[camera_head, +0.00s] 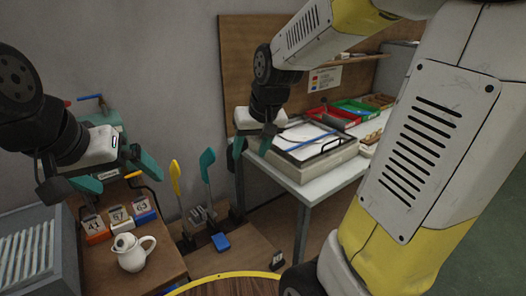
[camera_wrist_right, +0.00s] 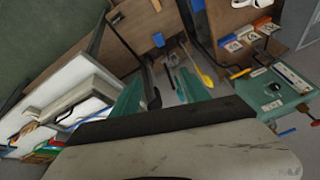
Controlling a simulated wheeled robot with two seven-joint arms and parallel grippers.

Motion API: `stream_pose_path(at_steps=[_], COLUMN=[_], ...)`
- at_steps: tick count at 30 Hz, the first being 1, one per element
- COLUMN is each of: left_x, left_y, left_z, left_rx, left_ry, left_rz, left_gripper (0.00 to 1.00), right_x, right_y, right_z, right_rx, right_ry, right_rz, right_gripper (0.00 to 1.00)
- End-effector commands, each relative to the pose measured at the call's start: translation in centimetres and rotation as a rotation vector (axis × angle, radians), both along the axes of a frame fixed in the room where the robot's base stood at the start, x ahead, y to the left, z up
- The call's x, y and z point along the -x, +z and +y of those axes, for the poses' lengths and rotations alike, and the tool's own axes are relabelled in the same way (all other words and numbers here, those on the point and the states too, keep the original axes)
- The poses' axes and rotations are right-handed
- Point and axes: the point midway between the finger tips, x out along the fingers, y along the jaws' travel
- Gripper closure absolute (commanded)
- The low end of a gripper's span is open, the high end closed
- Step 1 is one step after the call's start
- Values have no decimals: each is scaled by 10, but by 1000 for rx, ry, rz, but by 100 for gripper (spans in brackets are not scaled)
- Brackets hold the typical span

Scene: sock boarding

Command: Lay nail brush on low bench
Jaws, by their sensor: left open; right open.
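A small blue block (camera_head: 221,242), which may be the nail brush, lies on a low wooden surface (camera_head: 240,262) that looks like the low bench. The block also shows in the right wrist view (camera_wrist_right: 158,40). Its bristles cannot be made out. My right gripper (camera_head: 252,145) is open, with nothing visible between its teal fingers. It is above and to the right of the block, near the left edge of the white table. My left gripper (camera_head: 118,178) is open above the left wooden table, apart from the block.
Yellow (camera_head: 176,178) and teal (camera_head: 207,165) upright paddles stand behind the block. The left table (camera_head: 165,262) holds a white jug (camera_head: 132,250) and numbered blocks (camera_head: 118,215). The white table (camera_head: 312,188) carries a grey-framed tray (camera_head: 318,166) and coloured bins (camera_head: 340,115).

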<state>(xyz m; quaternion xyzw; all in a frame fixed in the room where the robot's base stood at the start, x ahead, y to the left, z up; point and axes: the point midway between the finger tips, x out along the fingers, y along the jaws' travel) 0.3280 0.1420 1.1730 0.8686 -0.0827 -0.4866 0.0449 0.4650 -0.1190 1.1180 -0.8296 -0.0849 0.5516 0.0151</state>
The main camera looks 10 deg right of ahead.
Motion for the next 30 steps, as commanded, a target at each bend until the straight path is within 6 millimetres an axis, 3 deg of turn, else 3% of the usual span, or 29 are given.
stream_pose_path(at_steps=[1, 6, 12, 18, 30], left_x=[0, 0, 0, 0, 0], left_y=[0, 0, 0, 0, 0], left_z=[0, 0, 0, 0, 0], left_rx=[0, 0, 0, 0, 0], left_ry=[0, 0, 0, 0, 0], left_rz=[0, 0, 0, 0, 0], left_gripper=[0, 0, 0, 0, 0], right_x=[16, 71, 118, 136, 137], right_y=[14, 41, 53, 54, 54], right_z=[-5, -16, -22, -24, -24], right_rx=[-9, -33, -51, -56, -57], right_ry=[-9, -28, -42, -46, -45], right_rz=[-24, -80, -130, -145, -146], right_gripper=[46, 46, 46, 46, 46])
